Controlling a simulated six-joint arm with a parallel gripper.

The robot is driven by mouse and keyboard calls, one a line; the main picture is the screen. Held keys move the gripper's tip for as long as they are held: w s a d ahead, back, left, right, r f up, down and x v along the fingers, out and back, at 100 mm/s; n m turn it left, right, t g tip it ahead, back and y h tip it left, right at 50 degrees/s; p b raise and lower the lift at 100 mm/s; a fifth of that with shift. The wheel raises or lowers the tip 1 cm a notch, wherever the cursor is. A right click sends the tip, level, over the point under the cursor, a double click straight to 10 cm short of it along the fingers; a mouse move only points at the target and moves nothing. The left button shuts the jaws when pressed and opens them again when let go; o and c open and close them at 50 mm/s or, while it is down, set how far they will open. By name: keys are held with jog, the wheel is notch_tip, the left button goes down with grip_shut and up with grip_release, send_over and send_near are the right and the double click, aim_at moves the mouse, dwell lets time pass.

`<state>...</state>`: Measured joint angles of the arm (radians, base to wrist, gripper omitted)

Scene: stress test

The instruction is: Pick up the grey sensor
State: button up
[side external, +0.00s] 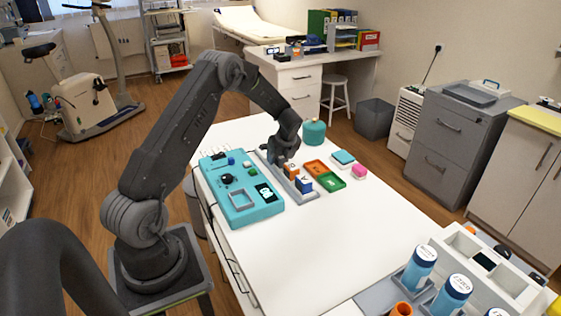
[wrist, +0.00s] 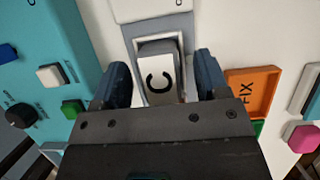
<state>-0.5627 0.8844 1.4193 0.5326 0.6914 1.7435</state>
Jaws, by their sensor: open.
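The grey sensor (wrist: 156,75) is a small block with a pale face marked with a black C. In the wrist view it sits in a framed slot of a grey rack (wrist: 129,34). My gripper (wrist: 163,82) is open, with one dark finger on each side of the sensor. A gap shows on both sides, so the fingers look apart from it. In the side view my gripper (side external: 280,157) is low over the far part of the rack (side external: 303,195) and hides the sensor there.
An orange block (side external: 291,171) and a blue block (side external: 304,185) stand nearer along the rack. A teal console (side external: 262,208) lies to the left. An orange tray (side external: 315,168) and a green tray (side external: 332,181) lie close on the right. The white table (side external: 350,225) is clear in front.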

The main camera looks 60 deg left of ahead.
jog(key=c, duration=1.1)
jog(key=shift+o, duration=0.2)
